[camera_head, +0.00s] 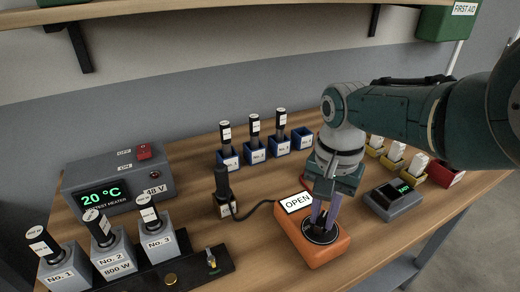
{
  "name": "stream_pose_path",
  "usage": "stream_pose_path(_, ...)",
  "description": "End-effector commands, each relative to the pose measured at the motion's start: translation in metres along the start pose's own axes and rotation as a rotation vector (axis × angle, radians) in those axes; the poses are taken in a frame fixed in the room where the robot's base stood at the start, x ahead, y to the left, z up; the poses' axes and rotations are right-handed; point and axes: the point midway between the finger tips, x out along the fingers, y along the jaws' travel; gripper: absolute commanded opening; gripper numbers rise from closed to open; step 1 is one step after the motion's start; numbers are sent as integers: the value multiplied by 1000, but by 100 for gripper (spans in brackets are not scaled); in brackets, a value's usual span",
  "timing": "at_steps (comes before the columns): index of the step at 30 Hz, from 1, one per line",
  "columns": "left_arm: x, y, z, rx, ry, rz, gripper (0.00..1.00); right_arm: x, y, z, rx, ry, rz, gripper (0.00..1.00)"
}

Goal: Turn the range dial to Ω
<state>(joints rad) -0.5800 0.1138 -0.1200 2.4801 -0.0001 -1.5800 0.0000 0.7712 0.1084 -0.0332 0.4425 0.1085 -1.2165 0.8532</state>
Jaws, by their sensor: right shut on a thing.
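An orange meter (327,249) lies on the table, right of centre near the front. Its display (296,202) reads "OPEN". A round black range dial (318,236) sits on its face. My right gripper (320,222) points down from above and is shut on the dial. The fingers and wrist hide much of the dial, so its pointer and range marks cannot be read. A black lead runs from the meter to a black probe (222,183) standing at its left. My left gripper is not in view.
A grey heater tester (112,185) reading 20 °C stands at the left. Several labelled heater holders (112,262) stand in front. Blue boxes (254,154) with cartridges stand behind. A small grey device (392,202) and a red box (446,176) are at the right.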

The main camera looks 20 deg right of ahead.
Motion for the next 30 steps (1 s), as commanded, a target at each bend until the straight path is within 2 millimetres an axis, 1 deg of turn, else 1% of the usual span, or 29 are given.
stream_pose_path(16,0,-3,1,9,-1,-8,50,0,0,-1,27,4,0,0)
stream_pose_path(17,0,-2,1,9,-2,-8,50,0,0,-1,27,4,0,22)
stream_pose_path(24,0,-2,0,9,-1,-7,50,0,0,-1,26,2,0,49)
stream_pose_path(25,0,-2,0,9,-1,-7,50,0,0,-1,26,2,0,51)
stream_pose_path(30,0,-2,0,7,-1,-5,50,0,0,0,26,1,0,51)
